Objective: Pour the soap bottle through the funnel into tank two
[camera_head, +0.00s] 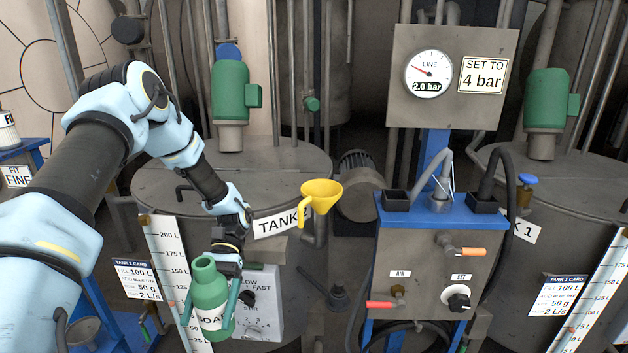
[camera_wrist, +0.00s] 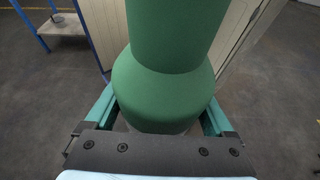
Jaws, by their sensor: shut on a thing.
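My gripper (camera_head: 210,308) is shut on the green soap bottle (camera_head: 208,283), one finger on each side of its body. The bottle is nearly upright with its mouth up, in front of tank two's control panel. In the wrist view the green bottle (camera_wrist: 165,80) fills the middle between the fingers. The yellow funnel (camera_head: 321,192) sits at the right edge of tank two (camera_head: 160,190), up and to the right of the bottle and apart from it. The tank label reads "TANK" with its number partly hidden behind the funnel.
A stir control panel (camera_head: 262,318) is just behind the bottle. A level scale (camera_head: 168,262) stands at its left. The blue-topped air stand (camera_head: 440,209), with hoses, orange and red handles, and a gauge board (camera_head: 452,105) reading 2.0 bar, is right of the funnel.

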